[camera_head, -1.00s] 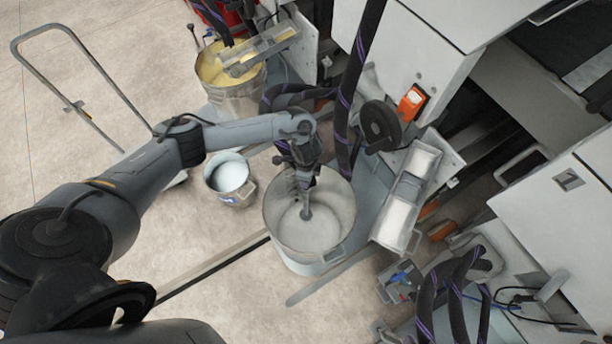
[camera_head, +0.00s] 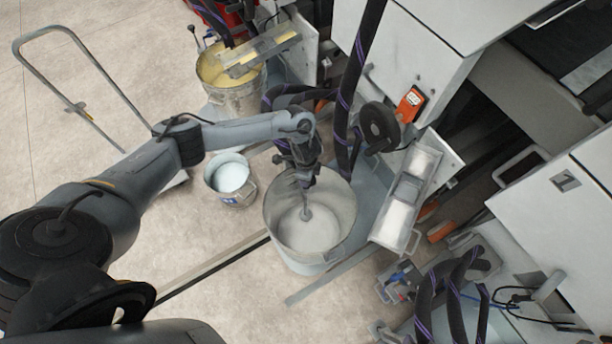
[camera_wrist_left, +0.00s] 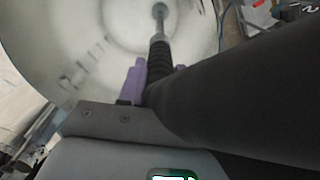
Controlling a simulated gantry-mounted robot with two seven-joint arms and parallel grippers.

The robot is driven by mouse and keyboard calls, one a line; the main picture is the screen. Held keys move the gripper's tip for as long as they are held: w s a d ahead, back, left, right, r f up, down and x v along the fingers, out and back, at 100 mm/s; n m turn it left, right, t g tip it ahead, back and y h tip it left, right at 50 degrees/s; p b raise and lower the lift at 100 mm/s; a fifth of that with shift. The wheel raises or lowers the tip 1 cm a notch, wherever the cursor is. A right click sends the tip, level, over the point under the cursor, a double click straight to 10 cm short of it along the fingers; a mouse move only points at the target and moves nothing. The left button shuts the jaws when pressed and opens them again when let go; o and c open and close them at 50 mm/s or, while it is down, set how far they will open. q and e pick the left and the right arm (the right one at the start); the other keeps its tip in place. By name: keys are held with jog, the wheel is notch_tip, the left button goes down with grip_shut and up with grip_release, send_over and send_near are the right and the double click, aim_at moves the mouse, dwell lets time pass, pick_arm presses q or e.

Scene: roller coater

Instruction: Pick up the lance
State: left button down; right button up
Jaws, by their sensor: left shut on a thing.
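The lance, a dark ribbed grip with a thin metal rod below it, stands in the large pale metal bucket (camera_head: 345,222). Its lower rod and round foot (camera_head: 306,212) show inside the bucket in the head view. My left gripper (camera_head: 306,178) is over the bucket's mouth and shut on the lance. In the left wrist view, the lance (camera_wrist_left: 160,50) runs down into the bucket (camera_wrist_left: 60,40) beside the purple finger pads of my left gripper (camera_wrist_left: 152,78). A thick dark hose or sleeve hides part of the grip there. My right gripper is not in view.
A smaller bucket of pale liquid (camera_head: 230,178) stands left of the large one. A yellow-coated bucket (camera_head: 228,90) stands behind. The white machine (camera_head: 405,60), a black handwheel (camera_head: 379,127) and purple-striped hoses (camera_head: 359,80) crowd the right. The floor at left is mostly clear.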

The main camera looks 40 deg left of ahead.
pick_arm(q)
notch_tip(320, 180, up, 3)
jog(key=shift+r+p, duration=0.15)
jog(key=shift+p, duration=0.7)
jog(key=shift+w+d+r, duration=0.1)
jog(key=shift+d, duration=0.3)
jog(key=w+d+r+p, duration=0.2)
jog(key=d+r+p, duration=0.35)
jog(key=d, duration=0.45)
notch_tip(320, 180, up, 36)
jog(key=p, duration=3.8)
jog(key=shift+w+d, duration=0.15)
jog(key=shift+d, duration=0.2)
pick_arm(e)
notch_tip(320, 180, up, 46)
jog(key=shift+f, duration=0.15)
pick_arm(q)
jog(key=shift+f, duration=0.1)
